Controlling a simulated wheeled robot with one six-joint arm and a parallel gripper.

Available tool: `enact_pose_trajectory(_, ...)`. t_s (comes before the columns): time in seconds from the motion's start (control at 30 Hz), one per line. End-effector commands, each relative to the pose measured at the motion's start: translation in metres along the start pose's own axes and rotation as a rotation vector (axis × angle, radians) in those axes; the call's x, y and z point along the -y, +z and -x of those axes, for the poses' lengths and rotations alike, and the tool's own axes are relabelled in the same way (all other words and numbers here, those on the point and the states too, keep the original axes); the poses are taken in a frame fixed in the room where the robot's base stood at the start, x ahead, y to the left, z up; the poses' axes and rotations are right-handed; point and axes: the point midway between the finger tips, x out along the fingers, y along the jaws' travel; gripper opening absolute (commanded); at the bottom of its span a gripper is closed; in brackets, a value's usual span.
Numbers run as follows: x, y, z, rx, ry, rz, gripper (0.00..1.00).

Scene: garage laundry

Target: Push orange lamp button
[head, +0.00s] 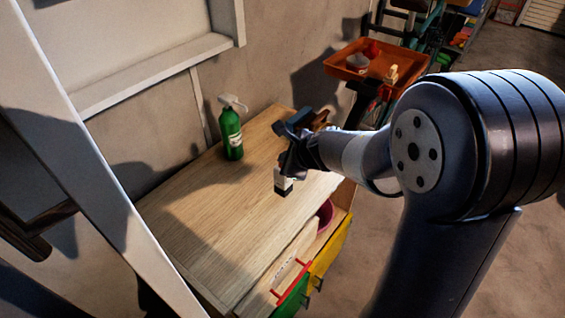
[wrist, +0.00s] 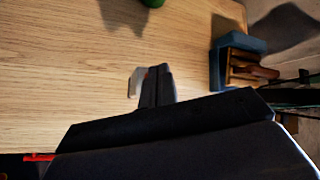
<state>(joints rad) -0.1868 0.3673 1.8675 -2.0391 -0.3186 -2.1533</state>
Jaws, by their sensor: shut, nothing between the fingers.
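My gripper (wrist: 158,85) is shut and empty, pointing down over the wooden tabletop; it also shows in the head view (head: 284,188). A small whitish piece (wrist: 136,82) shows right beside the fingertips in the wrist view, partly hidden by them. I cannot tell whether it is touched or what it is. A blue holder (wrist: 219,62) with orange-brown parts (wrist: 250,68) stands right of the fingers, apart from them. No lamp or orange button can be made out with certainty in either view.
A green spray bottle (head: 232,135) stands at the back of the wooden table (head: 215,210). An orange tray (head: 345,70) is beyond the table. The table's left part is clear.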

Motion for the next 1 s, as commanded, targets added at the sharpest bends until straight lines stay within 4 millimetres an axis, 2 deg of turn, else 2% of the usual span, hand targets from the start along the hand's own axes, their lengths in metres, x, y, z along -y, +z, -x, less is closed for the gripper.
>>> enact_pose_trajectory(1.0, 0.012, 0.012, 0.016, 0.0, 0.0, 0.0, 0.0)
